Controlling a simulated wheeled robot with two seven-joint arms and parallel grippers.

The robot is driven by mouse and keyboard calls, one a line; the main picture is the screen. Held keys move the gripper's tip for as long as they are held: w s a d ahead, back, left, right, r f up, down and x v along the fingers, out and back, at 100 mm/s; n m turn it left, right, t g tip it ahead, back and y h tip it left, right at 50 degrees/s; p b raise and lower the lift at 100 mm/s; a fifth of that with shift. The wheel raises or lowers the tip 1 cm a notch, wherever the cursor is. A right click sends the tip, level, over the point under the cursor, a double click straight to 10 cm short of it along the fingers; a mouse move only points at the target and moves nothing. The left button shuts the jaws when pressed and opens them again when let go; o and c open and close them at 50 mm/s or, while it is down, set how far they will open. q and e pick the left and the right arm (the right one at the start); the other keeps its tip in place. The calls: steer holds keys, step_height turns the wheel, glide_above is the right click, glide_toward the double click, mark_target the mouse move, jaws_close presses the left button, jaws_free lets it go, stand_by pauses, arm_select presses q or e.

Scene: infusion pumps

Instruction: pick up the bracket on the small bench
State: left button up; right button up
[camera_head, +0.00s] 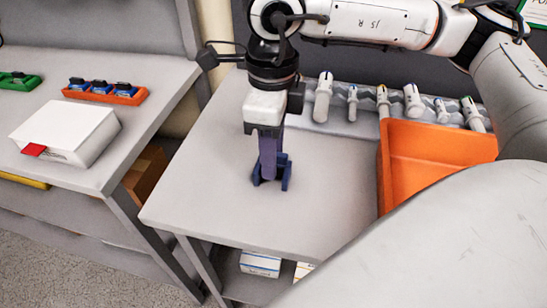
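A small dark blue bracket (286,178) stands on the grey top of the small bench (225,207), left of the orange bin. My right gripper (269,176) comes in from the right along the back and points straight down over the bracket. Its purple-blue fingers reach down to the bracket, and part of the bracket is hidden behind them. The fingers overlap the bracket in this view, so I cannot tell whether they are closed on it or only around it. My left gripper is not in view.
An orange bin (430,155) stands right of the bracket. Several white tools (323,98) stand in a rack along the back. A left bench holds a white box (66,133) and an orange tray (105,95). The bench front is clear.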

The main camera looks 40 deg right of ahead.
steer(key=shift+f, duration=0.95)
steer(key=shift+c, duration=0.2)
jaws_close()
steer(key=shift+r, duration=0.1)
